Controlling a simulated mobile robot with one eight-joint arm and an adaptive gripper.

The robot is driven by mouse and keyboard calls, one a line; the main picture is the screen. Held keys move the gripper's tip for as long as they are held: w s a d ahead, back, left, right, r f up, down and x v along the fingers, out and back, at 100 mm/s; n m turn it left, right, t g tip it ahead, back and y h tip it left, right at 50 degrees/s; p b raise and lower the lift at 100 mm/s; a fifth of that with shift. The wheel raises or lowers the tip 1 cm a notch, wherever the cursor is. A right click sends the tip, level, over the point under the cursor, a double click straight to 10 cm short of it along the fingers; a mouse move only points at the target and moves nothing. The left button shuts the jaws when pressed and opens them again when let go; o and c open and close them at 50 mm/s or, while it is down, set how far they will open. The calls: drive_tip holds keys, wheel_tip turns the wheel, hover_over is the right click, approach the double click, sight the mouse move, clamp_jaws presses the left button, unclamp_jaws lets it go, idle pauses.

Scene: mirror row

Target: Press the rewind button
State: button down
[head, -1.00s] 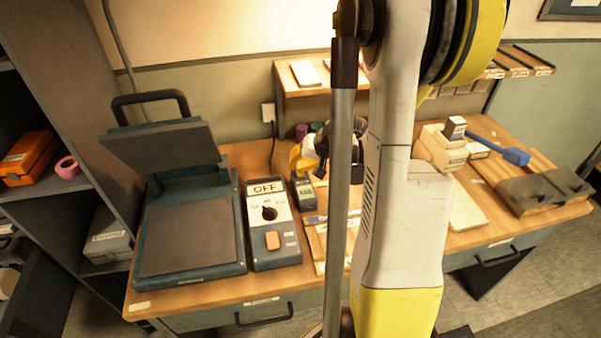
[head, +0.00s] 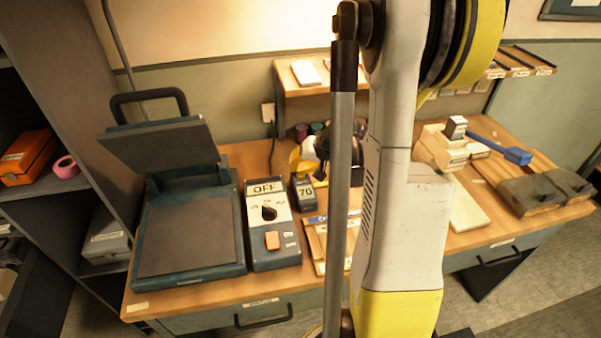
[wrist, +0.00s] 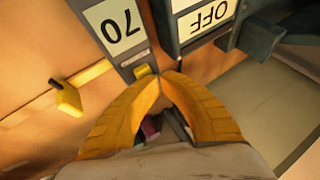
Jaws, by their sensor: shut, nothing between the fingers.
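A small dark device (head: 304,193) with a display reading "70" stands on the table, just right of the larger "OFF" unit. In the wrist view the device (wrist: 128,45) appears upside down, with a small yellow button (wrist: 142,71) at its end. No label for rewind is readable, so I cannot tell whether this is the rewind button. My gripper (wrist: 171,74) has yellow fingers closed together at the tips, empty, just beside the yellow button. I cannot tell whether they touch it. In the head view my arm partly hides my gripper.
The "OFF" unit (head: 278,235) with a dial and orange switch (head: 272,241) stands close beside the device. A large press with a raised lid (head: 165,147) is at left. A yellow lever-like piece (wrist: 68,98) sticks out near my fingers.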

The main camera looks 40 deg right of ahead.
drive_tip(key=shift+r+p, duration=0.65)
drive_tip(key=shift+r, duration=0.3)
drive_tip(key=shift+r+p, duration=1.9)
drive_tip(key=shift+r, duration=0.65)
drive_tip(key=s+a+r+n, duration=0.3)
drive_tip(key=a+r, duration=0.3)
drive_tip(key=a, duration=0.5)
drive_tip(key=s+a+r+n, duration=0.25)
drive_tip(key=a+r, duration=0.35)
drive_tip(key=a, duration=0.6)
drive_tip(key=s+a+n, duration=0.2)
drive_tip(key=s+a, duration=0.4)
drive_tip(key=s, duration=0.1)
drive_tip(key=shift+s+r+h, duration=0.2)
drive_tip(key=shift+r+h, duration=0.1)
drive_tip(key=shift+r, duration=0.15)
